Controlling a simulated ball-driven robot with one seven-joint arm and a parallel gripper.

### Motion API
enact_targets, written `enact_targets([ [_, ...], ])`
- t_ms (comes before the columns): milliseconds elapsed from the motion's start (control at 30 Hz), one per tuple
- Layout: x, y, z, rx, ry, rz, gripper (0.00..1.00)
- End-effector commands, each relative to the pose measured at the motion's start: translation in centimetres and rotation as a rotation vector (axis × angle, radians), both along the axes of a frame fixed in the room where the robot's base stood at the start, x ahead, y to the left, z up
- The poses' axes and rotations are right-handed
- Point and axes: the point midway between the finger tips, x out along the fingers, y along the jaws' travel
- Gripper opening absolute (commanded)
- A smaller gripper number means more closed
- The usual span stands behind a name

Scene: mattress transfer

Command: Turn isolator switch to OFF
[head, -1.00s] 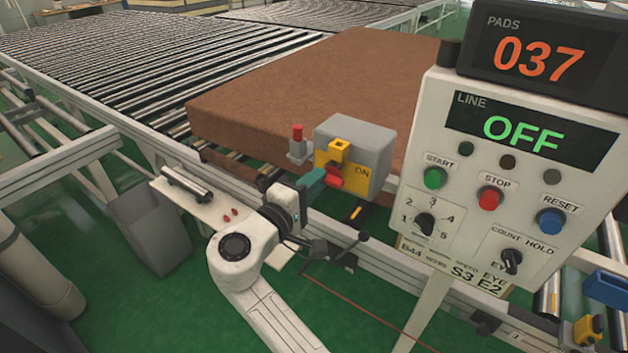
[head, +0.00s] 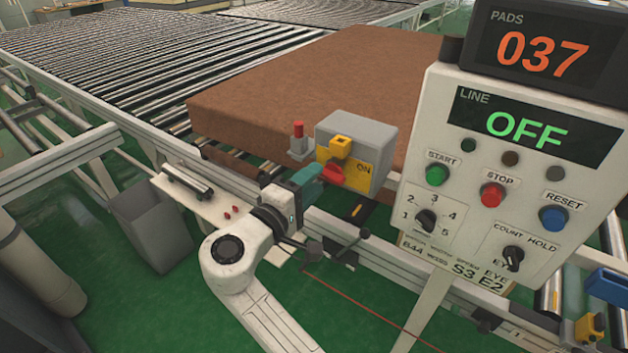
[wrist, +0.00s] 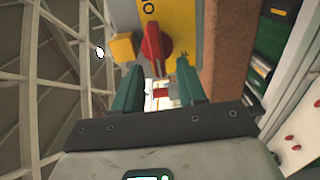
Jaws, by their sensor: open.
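The isolator switch is a grey box (head: 375,140) with a yellow front plate lettered ON, beside the roller conveyor. Its red handle (head: 332,174) sits on the yellow plate, close to my gripper (head: 318,176). In the wrist view the red handle (wrist: 154,45) points down the picture towards my gripper. My two teal fingers (wrist: 158,72) are open and spread, one to each side of the handle's lower end in the picture. I see no contact; whether the fingertips overlap the handle in depth I cannot tell. A yellow block (wrist: 123,47) stands left of the handle.
A control panel (head: 480,240) with buttons and dials stands to the right; its line display reads OFF. A brown mattress (head: 300,85) lies on the rollers behind the switch box.

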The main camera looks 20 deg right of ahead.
Motion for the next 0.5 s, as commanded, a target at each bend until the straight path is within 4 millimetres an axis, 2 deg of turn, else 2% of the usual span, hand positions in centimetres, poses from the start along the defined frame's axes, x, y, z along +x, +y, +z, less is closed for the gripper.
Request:
enact_targets([
  [300,-3.5,5.0,-0.3,0.0,-0.001,0.004,0.4],
  [500,-5.1,7.1,-0.1,-0.001,-0.001,0.004,0.4],
])
